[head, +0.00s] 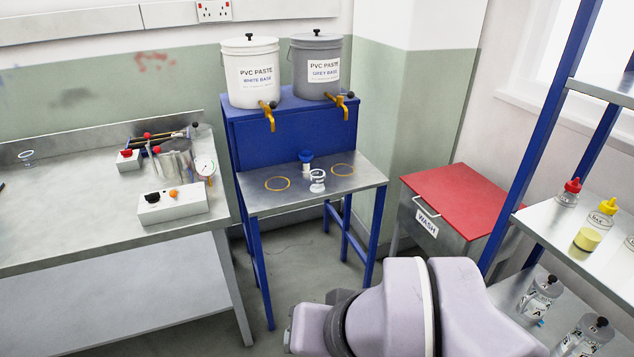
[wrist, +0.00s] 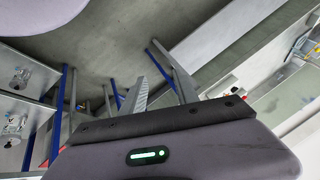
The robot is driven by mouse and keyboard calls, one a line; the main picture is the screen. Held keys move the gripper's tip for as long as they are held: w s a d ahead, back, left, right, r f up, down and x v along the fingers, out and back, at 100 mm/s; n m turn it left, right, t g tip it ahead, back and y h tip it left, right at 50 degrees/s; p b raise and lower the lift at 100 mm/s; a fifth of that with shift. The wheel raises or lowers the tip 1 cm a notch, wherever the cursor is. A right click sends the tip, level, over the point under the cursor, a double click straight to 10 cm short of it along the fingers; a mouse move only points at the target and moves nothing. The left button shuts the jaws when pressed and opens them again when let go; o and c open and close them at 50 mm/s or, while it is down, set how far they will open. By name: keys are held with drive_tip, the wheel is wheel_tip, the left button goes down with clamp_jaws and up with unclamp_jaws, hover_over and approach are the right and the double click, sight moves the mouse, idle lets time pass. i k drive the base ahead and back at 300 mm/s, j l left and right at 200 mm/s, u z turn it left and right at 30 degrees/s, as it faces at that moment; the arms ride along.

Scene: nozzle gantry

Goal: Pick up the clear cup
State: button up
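A small clear cup (head: 317,181) with a pale rim stands on the steel shelf (head: 262,203) of the blue gantry, near its middle. A blue-topped nozzle or funnel piece (head: 306,157) stands just behind it. Another small clear, ring-like object (head: 26,155) sits at the far left on the long bench; I cannot tell its exact shape. My gripper (wrist: 156,84) shows in the wrist view with its two fingers apart and nothing seen between them. It points over the floor, away from the cup, and is hidden in the head view.
Two paste buckets (head: 250,72) with brass taps stand above the shelf, which bears two yellow rings (head: 277,184). The bench (head: 75,225) holds a metal pot and a white box. A red-lidded wash bin (head: 465,195) and bottle rack (head: 545,225) stand right.

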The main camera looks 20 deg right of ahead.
sight(317, 181)
drive_tip(key=i+j+z, duration=0.1)
drive_tip(key=i+z, duration=0.35)
drive_tip(key=i+j+z, duration=0.4)
drive_tip(key=i, duration=0.15)
drive_tip(key=i+j+z, duration=0.3)
drive_tip(key=i+z, duration=0.15)
drive_tip(key=i+j+z, duration=0.45)
drive_tip(key=j, duration=0.15)
drive_tip(key=k+l, duration=0.05)
